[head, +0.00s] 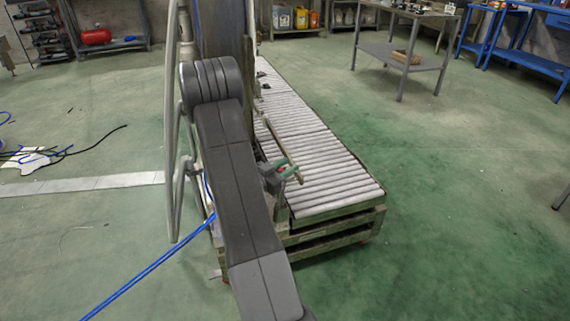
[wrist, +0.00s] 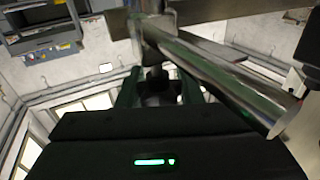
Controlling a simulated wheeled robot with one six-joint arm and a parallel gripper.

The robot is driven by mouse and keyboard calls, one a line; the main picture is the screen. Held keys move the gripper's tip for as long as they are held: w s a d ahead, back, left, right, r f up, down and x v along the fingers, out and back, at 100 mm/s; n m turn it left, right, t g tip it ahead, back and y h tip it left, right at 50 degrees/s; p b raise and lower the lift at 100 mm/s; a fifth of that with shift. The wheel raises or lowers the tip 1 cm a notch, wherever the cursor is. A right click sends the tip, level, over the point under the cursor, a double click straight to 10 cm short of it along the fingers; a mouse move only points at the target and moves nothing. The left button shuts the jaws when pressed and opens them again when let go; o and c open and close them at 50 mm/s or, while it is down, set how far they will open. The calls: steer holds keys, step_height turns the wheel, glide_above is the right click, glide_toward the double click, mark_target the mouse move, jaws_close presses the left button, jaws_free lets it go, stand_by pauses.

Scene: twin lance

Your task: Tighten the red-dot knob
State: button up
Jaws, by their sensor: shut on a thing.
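In the wrist view my gripper (wrist: 158,84) has its two green fingers on either side of a small dark knob (wrist: 157,88), shut on it. The knob sits below a shiny metal bracket and bar. I see no red dot on the side of the knob that faces the wrist camera, so I cannot tell from this view which knob it is. In the head view my gripper (head: 284,170) is small, at the near left side of the roller conveyor, and my own arm hides part of the area.
A shiny metal bar (wrist: 225,78) slants close above my gripper in the wrist view. The roller conveyor (head: 335,172) runs back from its wooden base. A blue cable (head: 150,268) lies on the floor at left.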

steer(key=shift+m+g+h, duration=0.4)
steer(key=shift+g, duration=0.1)
steer(key=o, duration=1)
steer(key=shift+s, duration=0.1)
steer(key=p+v, duration=0.3)
steer(key=v, duration=1)
steer(key=shift+s+a, duration=0.2)
steer(key=shift+a, duration=0.05)
